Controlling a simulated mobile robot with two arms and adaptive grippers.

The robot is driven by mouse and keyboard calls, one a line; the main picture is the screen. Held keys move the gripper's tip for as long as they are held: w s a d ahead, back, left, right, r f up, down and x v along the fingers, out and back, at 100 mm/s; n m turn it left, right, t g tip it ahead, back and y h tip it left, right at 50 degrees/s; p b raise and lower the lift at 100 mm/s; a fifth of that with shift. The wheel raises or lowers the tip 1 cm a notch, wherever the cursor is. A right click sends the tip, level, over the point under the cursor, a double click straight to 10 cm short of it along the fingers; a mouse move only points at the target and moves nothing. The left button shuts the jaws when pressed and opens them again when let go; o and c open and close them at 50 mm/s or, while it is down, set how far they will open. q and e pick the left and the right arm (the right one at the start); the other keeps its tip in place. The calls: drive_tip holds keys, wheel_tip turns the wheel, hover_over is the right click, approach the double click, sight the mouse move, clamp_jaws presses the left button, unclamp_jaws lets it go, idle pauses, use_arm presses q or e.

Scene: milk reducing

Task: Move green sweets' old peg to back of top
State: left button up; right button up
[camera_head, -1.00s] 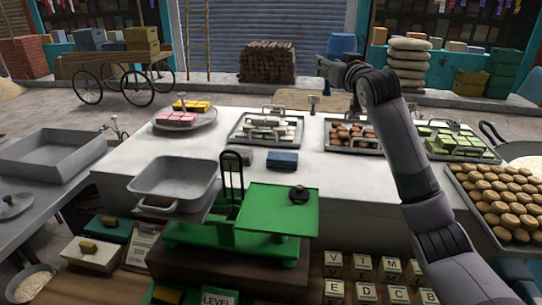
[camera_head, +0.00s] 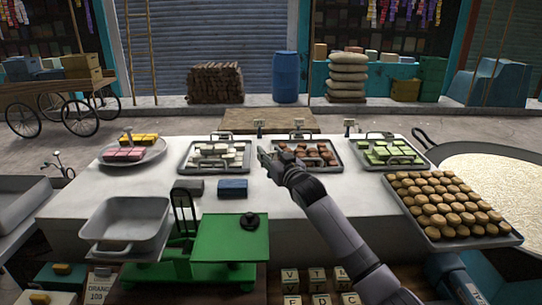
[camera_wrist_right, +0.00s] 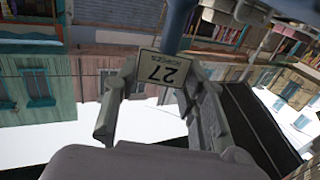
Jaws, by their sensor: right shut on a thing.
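The green sweets (camera_head: 390,150) lie in a metal tray at the right back of the white table. Small upright pegs stand along the table's back edge: one behind the white sweets (camera_head: 258,125), one behind the brown sweets (camera_head: 299,123) and one near the green tray's left corner (camera_head: 349,125). My right gripper (camera_head: 265,156) is over the table between the white and brown trays. In the right wrist view, its fingers (camera_wrist_right: 160,92) are around a peg with a card reading 27 (camera_wrist_right: 163,68). In the head view this peg cannot be made out. My left gripper is out of view.
A green scale (camera_head: 230,238) and an empty grey pan (camera_head: 125,222) stand in front. A blue block (camera_head: 233,188) lies on the table. A tray of round brown biscuits (camera_head: 447,206) and a big pan (camera_head: 500,175) stand at the right. Bare tabletop lies right of the scale.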

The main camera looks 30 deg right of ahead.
drive_tip(key=shift+f, duration=0.6)
drive_tip(key=shift+f+b, duration=0.3)
drive_tip(key=shift+f, duration=0.35)
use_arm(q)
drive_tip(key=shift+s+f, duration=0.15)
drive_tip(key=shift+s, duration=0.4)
use_arm(e)
drive_tip(key=o, duration=1.2)
drive_tip(key=shift+f, duration=0.1)
